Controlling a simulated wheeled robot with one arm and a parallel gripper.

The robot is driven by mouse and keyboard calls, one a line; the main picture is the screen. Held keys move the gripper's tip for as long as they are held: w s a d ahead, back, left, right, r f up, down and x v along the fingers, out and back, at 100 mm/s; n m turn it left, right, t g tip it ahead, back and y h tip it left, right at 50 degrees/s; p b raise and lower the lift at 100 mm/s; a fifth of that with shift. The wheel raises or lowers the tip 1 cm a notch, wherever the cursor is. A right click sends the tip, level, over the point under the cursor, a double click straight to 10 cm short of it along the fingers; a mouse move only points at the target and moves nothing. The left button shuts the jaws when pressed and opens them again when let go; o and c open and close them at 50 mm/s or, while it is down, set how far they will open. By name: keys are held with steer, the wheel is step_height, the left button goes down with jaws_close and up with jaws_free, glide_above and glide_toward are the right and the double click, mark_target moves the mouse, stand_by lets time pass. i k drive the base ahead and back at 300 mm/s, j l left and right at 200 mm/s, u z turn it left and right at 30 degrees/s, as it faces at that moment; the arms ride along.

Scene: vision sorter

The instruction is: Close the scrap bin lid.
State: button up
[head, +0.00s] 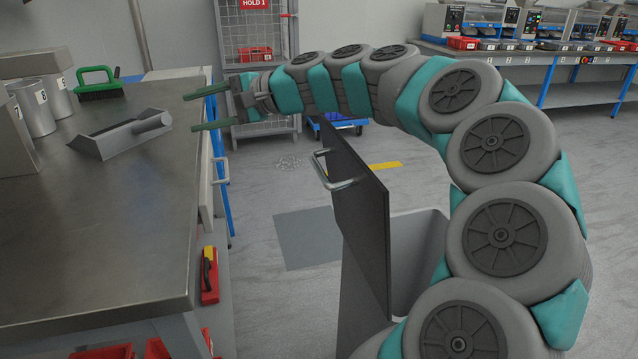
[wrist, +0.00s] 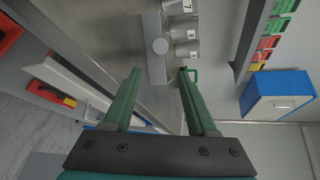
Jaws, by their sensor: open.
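The scrap bin (head: 415,255) is a grey box standing on the floor right of the workbench, partly hidden behind my arm. Its dark grey lid (head: 362,215) stands up, roughly vertical, so the bin is open. A metal bar handle (head: 330,172) sticks out from the lid's left face near its top. My gripper (head: 190,113) has two green fingers, spread apart and empty, pointing left over the workbench edge. It is left of and above the lid handle, apart from it. The wrist view shows the open gripper (wrist: 160,72) too, but neither bin nor lid.
The metal workbench (head: 130,230) fills the left, bearing a grey dustpan (head: 125,135), a green brush (head: 98,85) and metal cans (head: 35,105). A red holder (head: 209,278) hangs on its side. A wire cage (head: 255,35) stands behind.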

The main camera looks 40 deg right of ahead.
mark_target(361, 201)
steer(key=k+j+u, duration=0.3)
steer(key=k+j, duration=0.35)
steer(key=k, duration=0.1)
